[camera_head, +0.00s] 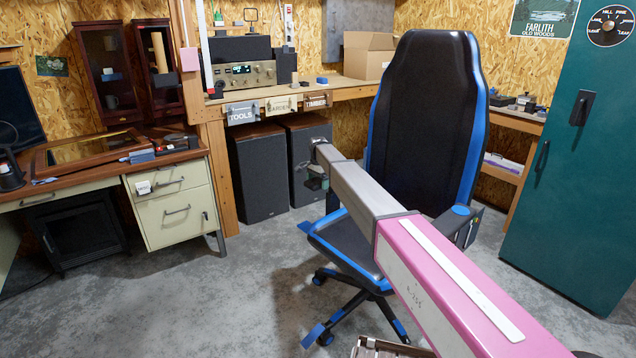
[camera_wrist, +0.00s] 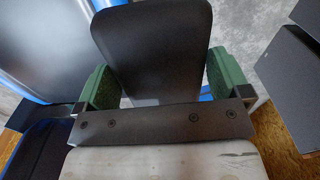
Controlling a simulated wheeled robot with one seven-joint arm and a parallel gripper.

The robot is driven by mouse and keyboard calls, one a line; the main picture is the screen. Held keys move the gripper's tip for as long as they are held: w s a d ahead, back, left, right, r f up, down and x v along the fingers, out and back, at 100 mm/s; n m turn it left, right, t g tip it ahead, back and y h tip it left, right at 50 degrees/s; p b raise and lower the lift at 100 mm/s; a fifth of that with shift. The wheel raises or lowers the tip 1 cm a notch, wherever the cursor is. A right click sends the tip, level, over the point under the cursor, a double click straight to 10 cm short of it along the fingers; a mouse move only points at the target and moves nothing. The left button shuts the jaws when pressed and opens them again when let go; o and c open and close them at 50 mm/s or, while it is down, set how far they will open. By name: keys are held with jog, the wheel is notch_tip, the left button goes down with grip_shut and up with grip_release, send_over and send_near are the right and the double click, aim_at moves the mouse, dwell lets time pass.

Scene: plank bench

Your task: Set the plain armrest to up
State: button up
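The office chair (camera_head: 424,105), black with blue edges, stands in the middle of the head view. Its right armrest (camera_head: 462,228) shows low beside the backrest, with a dark panel on it. My arm reaches across the chair's front and hides most of its left side. My gripper (camera_head: 317,183) is at that left side; its green fingers are small there. In the wrist view my gripper (camera_wrist: 158,84) has its green fingers wide apart. A plain black armrest pad (camera_wrist: 152,45) lies ahead, across the gap between them. I cannot tell whether either finger touches it.
A teal cabinet (camera_head: 574,160) stands at the right. A desk with cream drawers (camera_head: 175,205) is at the left. Black speakers (camera_head: 258,172) stand under the plank bench (camera_head: 345,88) behind the chair. The concrete floor left of the chair is clear.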

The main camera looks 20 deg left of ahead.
jog(key=c, duration=0.8)
notch_tip(320, 180, up, 8)
jog(key=shift+f, duration=0.2)
jog(key=o, duration=1)
jog(key=shift+r, duration=0.15)
jog(key=shift+o, duration=0.2)
notch_tip(320, 180, up, 11)
jog(key=shift+f, duration=0.2)
